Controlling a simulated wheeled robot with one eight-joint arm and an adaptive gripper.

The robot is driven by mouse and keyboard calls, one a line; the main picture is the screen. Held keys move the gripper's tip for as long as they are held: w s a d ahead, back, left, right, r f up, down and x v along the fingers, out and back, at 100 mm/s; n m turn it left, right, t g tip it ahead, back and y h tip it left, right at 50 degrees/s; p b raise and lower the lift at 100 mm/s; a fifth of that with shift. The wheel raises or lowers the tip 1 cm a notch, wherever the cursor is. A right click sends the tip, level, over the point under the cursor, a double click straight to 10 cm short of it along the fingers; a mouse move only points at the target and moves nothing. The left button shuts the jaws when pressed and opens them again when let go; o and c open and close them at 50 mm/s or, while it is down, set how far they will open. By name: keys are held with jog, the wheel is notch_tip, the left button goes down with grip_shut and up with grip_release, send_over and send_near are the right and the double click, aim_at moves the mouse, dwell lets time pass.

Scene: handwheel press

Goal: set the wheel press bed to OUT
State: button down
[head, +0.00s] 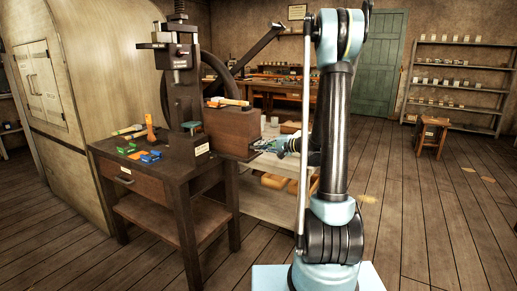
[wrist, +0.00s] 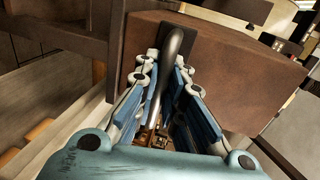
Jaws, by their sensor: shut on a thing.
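The wheel press (head: 184,100) stands on a dark wooden table at the left of the head view. A brown box-like part (head: 229,128), which looks like the press bed, juts out at its right side. It fills the upper middle of the wrist view (wrist: 210,65). A curved grey metal handle (wrist: 172,60) is fixed to a dark plate on the box's face. My gripper (head: 262,147) is at that face, and its blue fingers (wrist: 168,85) are shut on the handle. The fingers hide part of the handle. I cannot read any marking for OUT.
A large handwheel (head: 215,72) rises behind the press. A pale low shelf (head: 268,205) stands behind my gripper. A small stool (head: 431,137) is far right. The floor at right is open.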

jog(key=c, duration=1.7)
grip_release()
jog(key=shift+s+d+f, duration=0.1)
jog(key=shift+s+d, duration=0.05)
jog(key=shift+d, duration=0.2)
jog(key=shift+a, duration=0.1)
jog(key=v, duration=1.2)
